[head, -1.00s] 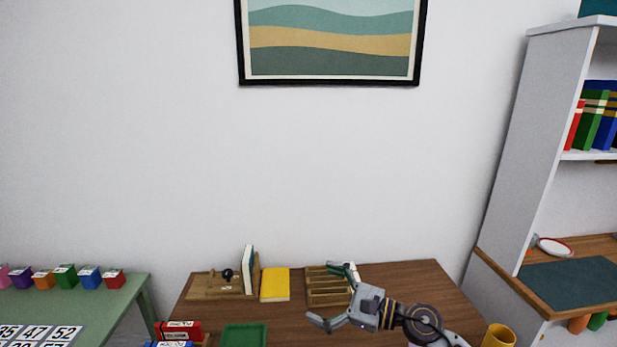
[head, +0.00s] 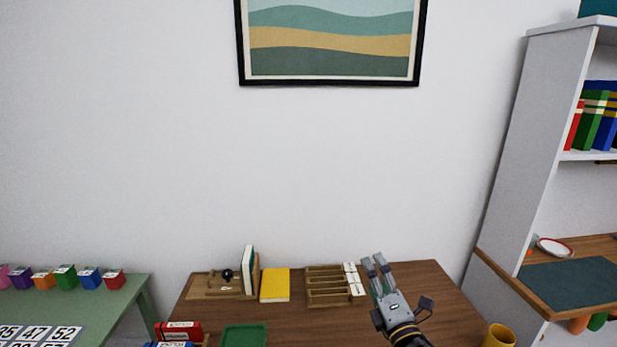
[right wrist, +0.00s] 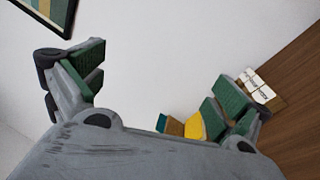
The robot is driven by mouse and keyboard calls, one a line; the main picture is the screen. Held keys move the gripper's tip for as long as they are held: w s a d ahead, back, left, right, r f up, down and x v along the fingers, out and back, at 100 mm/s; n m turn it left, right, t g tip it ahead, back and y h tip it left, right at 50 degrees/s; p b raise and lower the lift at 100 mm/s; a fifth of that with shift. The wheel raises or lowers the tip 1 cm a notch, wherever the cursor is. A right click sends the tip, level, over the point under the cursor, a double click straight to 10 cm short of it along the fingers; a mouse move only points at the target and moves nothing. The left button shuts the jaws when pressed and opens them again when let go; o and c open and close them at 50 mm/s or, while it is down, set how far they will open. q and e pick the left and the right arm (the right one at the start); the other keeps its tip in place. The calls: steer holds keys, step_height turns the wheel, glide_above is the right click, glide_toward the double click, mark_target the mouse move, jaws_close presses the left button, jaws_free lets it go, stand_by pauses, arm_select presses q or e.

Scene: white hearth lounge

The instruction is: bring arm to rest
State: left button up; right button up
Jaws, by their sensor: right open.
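My right gripper (head: 375,268) is over the right part of the brown table (head: 440,285) in the head view, pointing toward the wall. It is open and empty. In the right wrist view its two green-padded fingers (right wrist: 150,85) are spread apart with nothing between them. My left gripper is in neither view.
A wooden rack (head: 325,290) with white cards (head: 352,278) stands just left of my right gripper. A yellow book (head: 275,285), a green tray (head: 244,336) and red boxes (head: 178,331) lie further left. A yellow mug (head: 498,336) is at the front right. A white bookshelf (head: 530,130) stands at right.

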steer(key=s+d+f+m+g+h, duration=0.3)
steer(key=s+d+f+m+g, duration=0.1)
steer(key=f+m, duration=0.3)
steer(key=s+d+f+m+g+h, duration=0.3)
steer(key=s+d+f+m, duration=0.1)
steer(key=f+m, duration=0.3)
steer(key=s+a+f+m+g+y, duration=0.1)
steer(key=s+f+m+g, duration=0.35)
steer(key=s, duration=0.45)
steer(key=s+a+f+m+g+y, duration=0.1)
steer(key=s+f+m+g, duration=0.2)
steer(key=s+f+g, duration=0.45)
steer(key=s+d+f+t, duration=0.1)
steer(key=s+f, duration=0.1)
steer(key=f, duration=1.4)
steer(key=s+d+f+t, duration=0.1)
steer(key=f, duration=1.4)
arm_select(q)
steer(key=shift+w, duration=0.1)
arm_select(e)
steer(key=s+d+f, duration=0.3)
steer(key=s+f, duration=0.7)
steer(key=s+d+f+g, duration=0.1)
steer(key=s+d+f, duration=0.3)
steer(key=s+f, duration=0.6)
steer(key=shift+s+d, duration=0.3)
steer(key=shift+s, duration=0.1)
